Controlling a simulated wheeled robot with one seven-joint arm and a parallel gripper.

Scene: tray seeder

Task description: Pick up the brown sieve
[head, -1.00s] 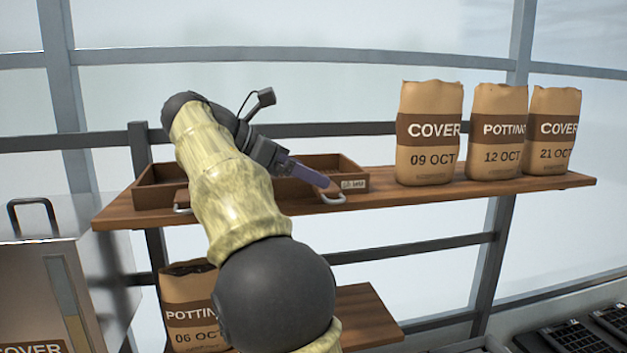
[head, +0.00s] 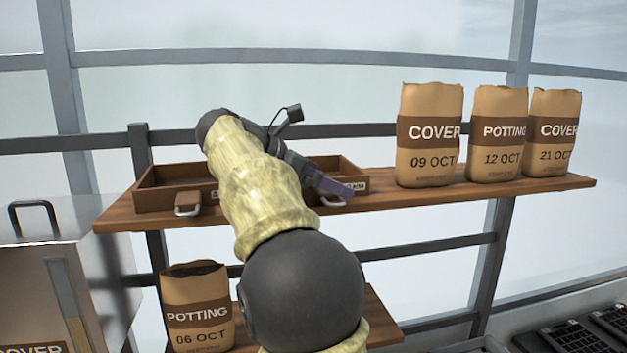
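Brown, box-like sieves with low walls stand on the upper wooden shelf. The left one (head: 160,200) has a brown grip and metal loop at its front. The right one (head: 352,172) has a metal loop handle and a small pale label at its front. My arm hides the space between them, along with part of each. My gripper (head: 334,189), with purple fingers, is in front of the right sieve, close to its handle. I cannot tell whether it touches the handle, or whether the fingers are open or shut.
Several paper bags of potting and cover mix stand around: a row (head: 430,165) on the upper shelf's right, one bag (head: 197,300) on the lower shelf (head: 375,325). A metal bin (head: 45,280) is at left, black trays (head: 570,338) at lower right. Bare shelf separates sieve and bags.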

